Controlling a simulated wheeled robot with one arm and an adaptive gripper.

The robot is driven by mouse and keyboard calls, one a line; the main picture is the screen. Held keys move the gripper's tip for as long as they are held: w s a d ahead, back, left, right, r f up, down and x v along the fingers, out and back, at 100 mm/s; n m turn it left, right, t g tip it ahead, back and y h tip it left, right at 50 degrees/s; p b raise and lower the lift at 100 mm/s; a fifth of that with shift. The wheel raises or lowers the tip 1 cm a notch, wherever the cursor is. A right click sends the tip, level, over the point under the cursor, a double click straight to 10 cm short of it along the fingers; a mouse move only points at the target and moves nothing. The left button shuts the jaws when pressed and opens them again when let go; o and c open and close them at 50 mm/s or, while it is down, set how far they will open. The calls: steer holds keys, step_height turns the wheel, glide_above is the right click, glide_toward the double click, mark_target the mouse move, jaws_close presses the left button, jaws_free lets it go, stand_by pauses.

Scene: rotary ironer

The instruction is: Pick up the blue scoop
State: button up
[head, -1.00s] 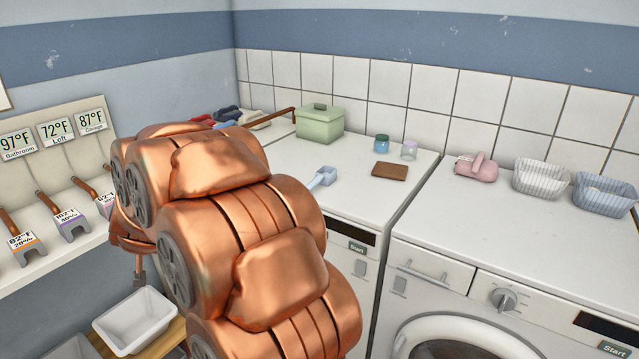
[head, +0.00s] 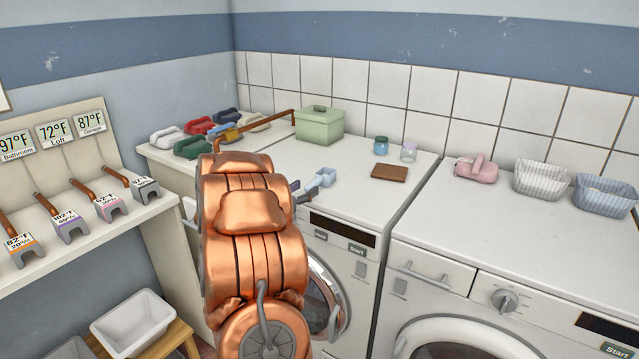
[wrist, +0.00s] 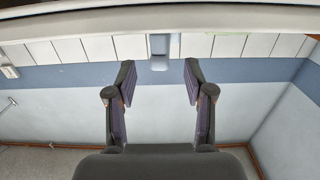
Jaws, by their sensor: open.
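The blue scoop (head: 323,178) lies on the white top of the washing machine, near its front left part. In the wrist view the scoop (wrist: 159,62) shows ahead, centred between the fingertips and apart from them. My gripper (head: 299,190) is just left of the scoop at the machine's front edge, partly hidden behind my copper arm. In the wrist view my gripper (wrist: 159,82) is open and empty, with one finger on each side.
Several coloured items cluster left near a green one (head: 192,147). A pink object (head: 476,169) lies further right.

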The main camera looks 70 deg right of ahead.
mark_target(321, 177)
steer(key=shift+w+p+x, duration=0.2)
steer(key=shift+p+x, duration=0.7)
steer(key=shift+x, duration=2.5)
jaws_close()
